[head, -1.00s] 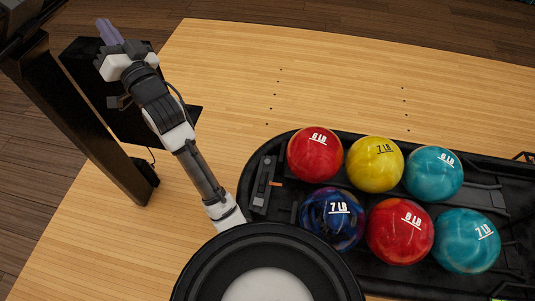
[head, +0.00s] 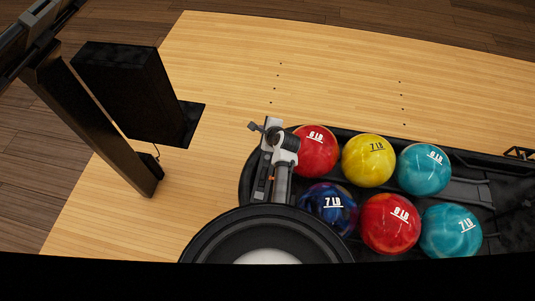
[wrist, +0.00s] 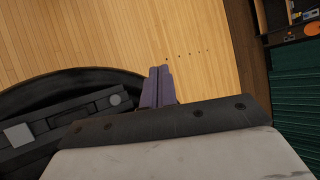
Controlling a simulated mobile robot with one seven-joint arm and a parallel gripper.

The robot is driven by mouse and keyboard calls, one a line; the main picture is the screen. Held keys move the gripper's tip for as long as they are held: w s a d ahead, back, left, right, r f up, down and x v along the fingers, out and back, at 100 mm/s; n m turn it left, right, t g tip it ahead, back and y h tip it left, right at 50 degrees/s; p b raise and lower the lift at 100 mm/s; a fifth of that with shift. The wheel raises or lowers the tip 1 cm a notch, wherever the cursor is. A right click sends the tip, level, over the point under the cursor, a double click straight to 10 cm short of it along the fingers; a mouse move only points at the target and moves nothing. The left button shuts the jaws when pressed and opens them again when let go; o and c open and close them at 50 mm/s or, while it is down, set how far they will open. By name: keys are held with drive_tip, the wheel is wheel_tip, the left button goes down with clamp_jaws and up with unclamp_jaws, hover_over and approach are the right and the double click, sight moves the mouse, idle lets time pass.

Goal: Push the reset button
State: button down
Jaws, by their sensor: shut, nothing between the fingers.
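The reset button is not clearly marked in any view. A dark control panel on the left end of the ball return shows in the wrist view (wrist: 75,118). It has a pale square (wrist: 18,136) near one end and a small round grey button (wrist: 115,99) near the other. I cannot tell which one is the reset button. In the head view my arm partly covers this panel (head: 261,182). My gripper (wrist: 158,72) shows its purple fingers together and empty in the wrist view, just right of the round button in the picture. In the head view its fingers are not clear.
The black ball return (head: 476,186) holds several bowling balls, with a red 6 LB ball (head: 316,151) close beside my arm. A black screen on a post (head: 135,95) stands at the left. The wood floor (head: 330,65) behind the return is clear.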

drive_tip(key=s+d+f+m, duration=0.1)
drive_tip(key=f, duration=0.1)
drive_tip(key=s+d+f+m+g, duration=0.1)
drive_tip(key=s, duration=0.1)
drive_tip(key=shift+d+f, duration=0.15)
drive_tip(key=shift+f, duration=0.2)
wheel_tip(320, 180, down, 7)
drive_tip(key=b, duration=0.7)
drive_tip(key=shift+b, duration=0.3)
drive_tip(key=shift+f+b, duration=0.3)
drive_tip(key=shift+f, duration=0.55)
drive_tip(key=shift+f, duration=0.1)
idle(0.6)
drive_tip(key=shift+f, duration=0.35)
